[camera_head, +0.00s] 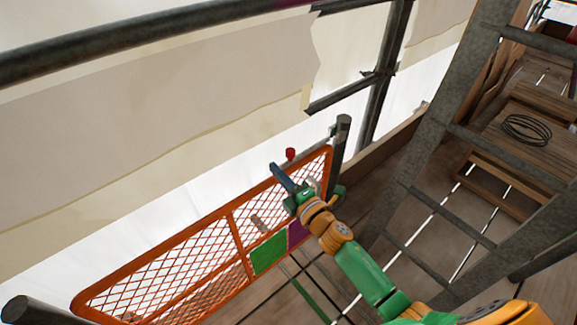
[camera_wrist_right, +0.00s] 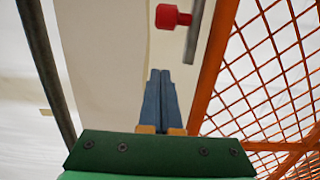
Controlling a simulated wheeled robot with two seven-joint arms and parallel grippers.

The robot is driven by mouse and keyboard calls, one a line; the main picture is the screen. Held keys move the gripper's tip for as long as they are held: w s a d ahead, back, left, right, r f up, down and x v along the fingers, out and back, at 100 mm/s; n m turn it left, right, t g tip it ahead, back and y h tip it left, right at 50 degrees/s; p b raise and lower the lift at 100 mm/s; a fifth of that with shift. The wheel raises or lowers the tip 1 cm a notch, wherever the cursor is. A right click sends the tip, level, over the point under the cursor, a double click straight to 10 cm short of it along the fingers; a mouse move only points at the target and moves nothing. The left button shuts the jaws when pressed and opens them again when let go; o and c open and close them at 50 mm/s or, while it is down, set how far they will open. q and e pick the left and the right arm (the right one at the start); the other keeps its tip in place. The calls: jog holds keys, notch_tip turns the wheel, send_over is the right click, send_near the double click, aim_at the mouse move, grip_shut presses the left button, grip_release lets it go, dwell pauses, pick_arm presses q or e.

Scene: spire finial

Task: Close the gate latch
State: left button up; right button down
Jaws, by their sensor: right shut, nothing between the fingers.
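The orange mesh gate (camera_head: 232,238) stands across the scaffold walkway in the head view. Its orange frame and mesh (camera_wrist_right: 211,70) fill the right of the right wrist view. A red knob (camera_head: 290,154) shows just above the gate's top rail near the post. In the right wrist view the red knob (camera_wrist_right: 170,17) is beside a grey bar (camera_wrist_right: 194,32). My right gripper (camera_head: 273,167) is at the gate's top rail, left of and below the knob. Its blue fingers (camera_wrist_right: 160,73) are shut and empty, with their tips apart from the knob in the image. My left gripper is out of view.
A dark post (camera_head: 340,145) stands at the gate's right end. A grey ladder (camera_head: 433,135) leans at the right. A coil of black cable (camera_head: 526,130) lies on planks beyond it. Green (camera_head: 268,254) and purple panels hang on the gate. A dark scaffold rail (camera_head: 150,45) crosses the top left.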

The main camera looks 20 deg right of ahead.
aim_at(304, 155)
jog(key=shift+w+d+f, duration=0.1)
jog(key=shift+w+d, duration=0.35)
jog(key=shift+d, duration=0.45)
jog(key=shift+w+d, duration=0.4)
jog(key=shift+d, duration=0.45)
jog(key=d, duration=0.1)
jog(key=w+d+b, duration=0.1)
jog(key=d, duration=0.2)
jog(key=shift+w+d+f, duration=0.1)
jog(key=shift+w, duration=0.15)
jog(key=shift+w+d, duration=0.1)
jog(key=shift+d, duration=0.25)
jog(key=shift+r, duration=0.2)
